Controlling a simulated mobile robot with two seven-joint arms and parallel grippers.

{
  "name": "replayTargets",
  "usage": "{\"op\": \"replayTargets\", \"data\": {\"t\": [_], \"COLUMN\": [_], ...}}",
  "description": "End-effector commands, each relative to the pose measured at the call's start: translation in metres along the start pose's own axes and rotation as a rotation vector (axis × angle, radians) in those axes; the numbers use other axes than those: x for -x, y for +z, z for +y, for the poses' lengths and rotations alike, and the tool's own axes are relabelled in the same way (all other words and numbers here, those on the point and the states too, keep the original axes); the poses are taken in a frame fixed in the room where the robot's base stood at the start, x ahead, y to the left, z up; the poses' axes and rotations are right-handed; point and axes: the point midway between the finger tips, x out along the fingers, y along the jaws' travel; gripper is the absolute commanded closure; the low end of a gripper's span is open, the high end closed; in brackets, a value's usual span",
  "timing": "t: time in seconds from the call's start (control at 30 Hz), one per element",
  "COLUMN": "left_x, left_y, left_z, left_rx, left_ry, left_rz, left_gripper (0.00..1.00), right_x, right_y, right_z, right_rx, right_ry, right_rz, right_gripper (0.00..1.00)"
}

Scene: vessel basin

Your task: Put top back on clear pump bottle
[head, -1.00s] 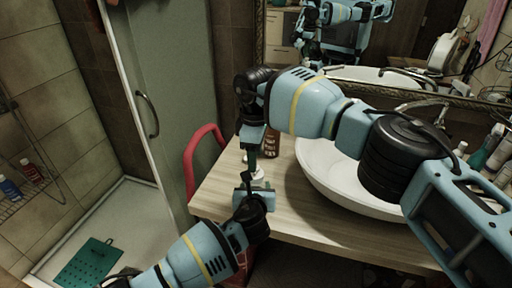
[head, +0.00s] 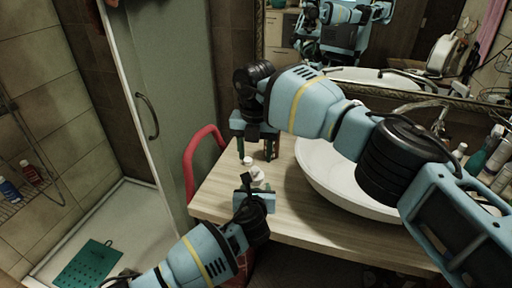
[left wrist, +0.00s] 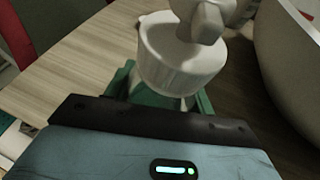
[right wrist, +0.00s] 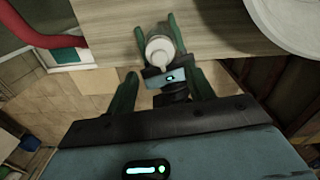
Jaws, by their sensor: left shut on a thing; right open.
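The white pump top (left wrist: 182,62) shows large in the left wrist view, with its collar and nozzle head over the clear bottle. From above, in the right wrist view, the white top (right wrist: 160,50) appears on the clear bottle (right wrist: 164,32); I cannot tell how firmly it is seated. My left gripper (head: 254,188) is shut around the bottle at the counter's left end, its green fingers on both sides. My right gripper (head: 256,153) is open and empty above the bottle, pointing down, its fingers apart. The bottle's lower body is mostly hidden.
The wooden counter (head: 280,222) holds a white basin (head: 325,165) to the right. A red chair (head: 190,165) stands at the counter's left edge. Several bottles stand at the far right.

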Motion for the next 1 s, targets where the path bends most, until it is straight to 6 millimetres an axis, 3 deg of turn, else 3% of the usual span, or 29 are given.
{"op": "replayTargets", "data": {"t": [0.4,0.6,1.0], "left_x": [0.0001,0.0001,0.0001], "left_y": [-0.0017,-0.0016,-0.0015], "left_z": [-0.0006,-0.0006,-0.0005], "left_rx": [0.0,0.0,0.0], "left_ry": [-0.001,-0.001,-0.001], "left_rz": [0.003,0.003,0.002], "left_gripper": [1.0,1.0,1.0], "right_x": [0.006,0.0082,0.0095], "right_y": [0.0002,0.0006,0.0008], "right_z": [-0.0009,-0.0015,-0.0019], "right_rx": [0.663,0.906,1.038], "right_ry": [0.001,0.001,0.001], "right_rz": [0.001,0.0,0.0], "right_gripper": [0.47,0.47,0.47]}}
